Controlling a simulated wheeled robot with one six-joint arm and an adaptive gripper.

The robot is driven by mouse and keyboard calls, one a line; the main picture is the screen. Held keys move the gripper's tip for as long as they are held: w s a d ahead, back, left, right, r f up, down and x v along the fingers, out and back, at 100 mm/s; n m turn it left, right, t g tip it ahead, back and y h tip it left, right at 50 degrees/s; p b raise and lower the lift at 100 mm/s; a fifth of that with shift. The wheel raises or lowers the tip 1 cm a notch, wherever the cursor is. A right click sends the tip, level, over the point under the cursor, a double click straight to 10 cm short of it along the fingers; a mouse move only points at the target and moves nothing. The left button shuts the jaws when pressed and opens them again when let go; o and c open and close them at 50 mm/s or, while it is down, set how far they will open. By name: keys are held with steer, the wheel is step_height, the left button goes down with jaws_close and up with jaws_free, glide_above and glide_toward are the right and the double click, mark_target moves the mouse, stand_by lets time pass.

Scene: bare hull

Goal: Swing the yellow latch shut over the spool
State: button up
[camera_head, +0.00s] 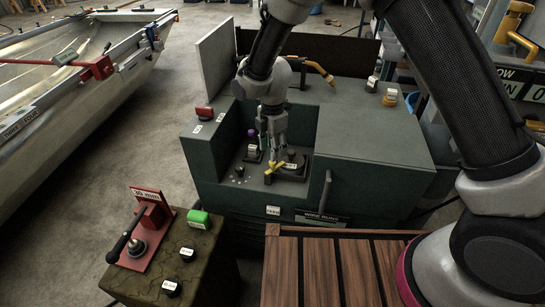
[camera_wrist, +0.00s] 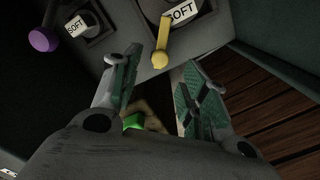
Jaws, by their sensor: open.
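The yellow latch (camera_head: 274,168) is in the recess of the green machine, and in the wrist view (camera_wrist: 164,38) it is a short bar with a round knob end. Beside it is a dark round spool (camera_head: 293,172) with a white "SOFT" label; its upper part is cut off in the wrist view (camera_wrist: 186,14). The latch lies at the spool's side, not across its label. My gripper (camera_head: 271,155) points down just above the latch. Its fingers (camera_wrist: 160,66) are apart, with the knob between the tips in the picture; I cannot tell whether they touch it.
A second "SOFT" spool (camera_wrist: 87,24) with a purple latch (camera_wrist: 43,40) stands close by. The recess walls (camera_head: 228,147) are near my gripper. A black handle (camera_head: 326,190) rises at the front right.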

step_height(320, 180, up, 6)
steer(key=shift+r, duration=0.25)
stand_by(0.4)
steer(key=s+d+r+m+t, duration=0.1)
steer(key=s+d+r+m, duration=0.6)
steer(key=d, duration=0.6)
steer(key=s+d+r+m+t, duration=0.2)
steer(key=s+d+r+m, duration=0.6)
steer(key=d, duration=0.6)
steer(key=s+d+r+m+t, duration=0.1)
steer(key=s+d+r+m, duration=0.7)
steer(key=d, duration=0.5)
step_height(320, 180, up, 3)
steer(key=shift+d+f+m, duration=0.1)
steer(key=shift+d+m, duration=0.1)
steer(key=shift+m, duration=1)
